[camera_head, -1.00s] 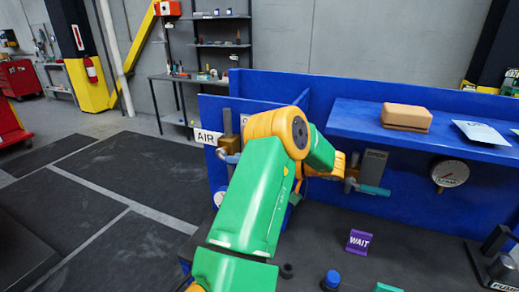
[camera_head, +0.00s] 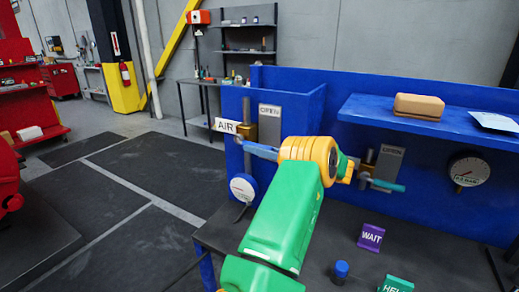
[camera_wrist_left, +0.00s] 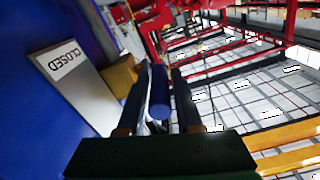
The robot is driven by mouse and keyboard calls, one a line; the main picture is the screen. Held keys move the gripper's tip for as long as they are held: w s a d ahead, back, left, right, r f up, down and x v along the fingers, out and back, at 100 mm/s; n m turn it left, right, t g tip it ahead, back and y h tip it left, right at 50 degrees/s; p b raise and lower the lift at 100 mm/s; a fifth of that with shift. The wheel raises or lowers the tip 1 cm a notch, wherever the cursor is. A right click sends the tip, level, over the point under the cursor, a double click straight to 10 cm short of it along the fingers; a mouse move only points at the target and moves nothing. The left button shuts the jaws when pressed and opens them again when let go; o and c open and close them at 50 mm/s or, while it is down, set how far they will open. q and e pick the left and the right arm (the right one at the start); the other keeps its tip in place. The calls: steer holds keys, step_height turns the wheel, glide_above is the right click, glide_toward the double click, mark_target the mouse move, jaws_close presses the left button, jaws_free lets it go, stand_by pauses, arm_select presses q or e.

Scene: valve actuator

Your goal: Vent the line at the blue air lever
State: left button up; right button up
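The blue air lever (camera_head: 262,151) sticks out sideways from a brass valve body (camera_head: 243,132) beside the AIR sign (camera_head: 226,126). An OPEN plate (camera_head: 270,115) is above it. In the head view my left wrist covers the lever's end and hides my left fingers. In the left wrist view, my left gripper's (camera_wrist_left: 160,72) two dark fingers stand either side of the blue lever's handle (camera_wrist_left: 159,95), with narrow gaps beside it, so they look open around it. A plate marked CLOSED (camera_wrist_left: 68,62) lies to the left there. My right gripper is not in view.
A round gauge (camera_head: 242,187) is below the air valve. A teal lever (camera_head: 385,185) with its own OPEN plate (camera_head: 390,152) is to the right. A blue shelf (camera_head: 360,108) holds a tan box (camera_head: 419,106). WAIT sign (camera_head: 371,238) and blue-topped object (camera_head: 341,269) stand on the bench.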

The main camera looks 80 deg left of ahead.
arm_select(q)
steer(key=shift+o, duration=1.1)
steer(key=shift+s+a, duration=0.1)
steer(key=shift+a, duration=0.1)
steer(key=b+v, duration=0.3)
steer(key=v, duration=0.4)
